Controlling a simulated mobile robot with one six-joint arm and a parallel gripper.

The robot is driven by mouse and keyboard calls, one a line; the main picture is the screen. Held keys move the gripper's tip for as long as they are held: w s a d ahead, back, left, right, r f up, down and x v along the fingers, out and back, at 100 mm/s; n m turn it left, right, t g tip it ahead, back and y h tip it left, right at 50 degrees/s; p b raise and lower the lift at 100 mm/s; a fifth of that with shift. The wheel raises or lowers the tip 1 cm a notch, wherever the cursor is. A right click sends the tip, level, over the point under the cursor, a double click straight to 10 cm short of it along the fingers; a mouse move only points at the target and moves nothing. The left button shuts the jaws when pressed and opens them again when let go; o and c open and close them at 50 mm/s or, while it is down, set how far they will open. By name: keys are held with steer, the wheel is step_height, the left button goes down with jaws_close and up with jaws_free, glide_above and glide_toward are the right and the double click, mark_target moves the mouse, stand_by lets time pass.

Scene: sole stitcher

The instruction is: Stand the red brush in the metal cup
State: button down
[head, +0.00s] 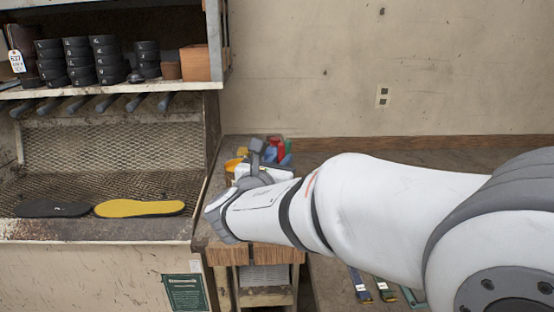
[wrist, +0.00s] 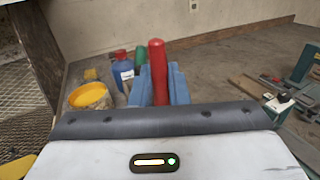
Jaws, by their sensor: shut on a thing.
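The red brush shows as a red handle (wrist: 157,70) standing roughly upright in the wrist view. My gripper (wrist: 158,86) has its blue-grey fingers on both sides of the handle and is shut on it. The brush's lower end is hidden behind the gripper body. In the head view my gripper (head: 259,160) is over the bench beside the shelf unit, largely covered by my own arm. I cannot make out the metal cup in either view.
A yellow pot (wrist: 90,97), a blue bottle (wrist: 123,70) and a green item (wrist: 140,59) stand close behind and left of the gripper. Tools lie at right, including a green one (wrist: 305,62). A yellow sole (head: 139,208) lies on the mesh tray at left.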

steer(key=shift+f+b, duration=1.4)
steer(key=shift+f, duration=0.65)
steer(key=c, duration=1.3)
jaws_free()
steer(key=shift+s, duration=0.1)
steer(key=v, duration=0.7)
steer(key=shift+s+a, duration=0.2)
steer(key=shift+s, duration=0.1)
